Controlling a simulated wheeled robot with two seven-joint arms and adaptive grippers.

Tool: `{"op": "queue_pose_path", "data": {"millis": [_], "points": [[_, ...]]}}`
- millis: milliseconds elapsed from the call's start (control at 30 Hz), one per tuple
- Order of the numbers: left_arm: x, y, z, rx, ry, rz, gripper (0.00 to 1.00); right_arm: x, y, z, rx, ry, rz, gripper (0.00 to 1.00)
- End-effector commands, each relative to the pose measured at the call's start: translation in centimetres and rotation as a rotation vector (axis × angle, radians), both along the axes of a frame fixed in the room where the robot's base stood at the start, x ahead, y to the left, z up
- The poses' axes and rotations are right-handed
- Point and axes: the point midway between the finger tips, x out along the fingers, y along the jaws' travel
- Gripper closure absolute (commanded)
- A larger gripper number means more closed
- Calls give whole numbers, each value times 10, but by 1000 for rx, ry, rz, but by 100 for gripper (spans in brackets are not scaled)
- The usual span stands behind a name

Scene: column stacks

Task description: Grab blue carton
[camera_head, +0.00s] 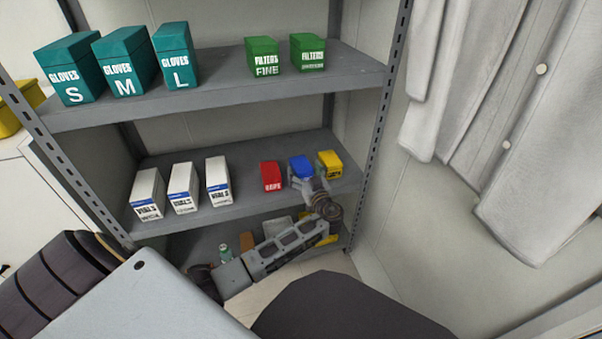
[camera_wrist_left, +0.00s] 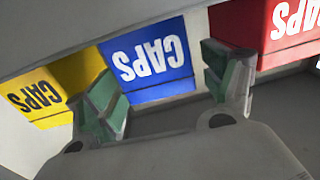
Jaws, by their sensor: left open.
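The blue carton (camera_head: 300,166) stands on the middle shelf between a red carton (camera_head: 271,177) and a yellow carton (camera_head: 330,161). In the left wrist view the blue carton (camera_wrist_left: 151,64), marked CAPS, fills the space between and beyond the fingers. My left gripper (camera_head: 306,187) is in front of the blue carton and hides its lower part. In the left wrist view the left gripper (camera_wrist_left: 172,88) is open, one green-padded finger toward each side of the blue carton. I cannot tell whether the fingers touch it. My right gripper is not seen.
White vials boxes (camera_head: 183,187) stand left on the middle shelf (camera_head: 240,200). Teal gloves boxes (camera_head: 124,64) and green filters boxes (camera_head: 263,56) stand on the top shelf (camera_head: 220,95). In the left wrist view the red carton (camera_wrist_left: 245,25) and yellow carton (camera_wrist_left: 65,80) flank the fingers closely.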

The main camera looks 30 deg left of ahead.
Motion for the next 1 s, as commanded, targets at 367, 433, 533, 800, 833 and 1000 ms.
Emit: {"op": "queue_pose_path", "data": {"millis": [367, 433, 533, 800, 833, 1000], "points": [[14, 19, 0, 1, -1, 0, 18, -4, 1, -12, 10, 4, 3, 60], [14, 18, 0, 1, -1, 0, 18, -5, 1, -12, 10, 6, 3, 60], [14, 18, 0, 1, -1, 0, 18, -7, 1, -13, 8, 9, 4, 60], [14, 18, 0, 1, -1, -1, 26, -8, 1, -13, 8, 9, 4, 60], [14, 18, 0, 1, -1, -1, 29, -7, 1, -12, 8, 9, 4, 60], [14, 18, 0, 0, 0, -1, 51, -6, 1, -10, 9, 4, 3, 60]]}}
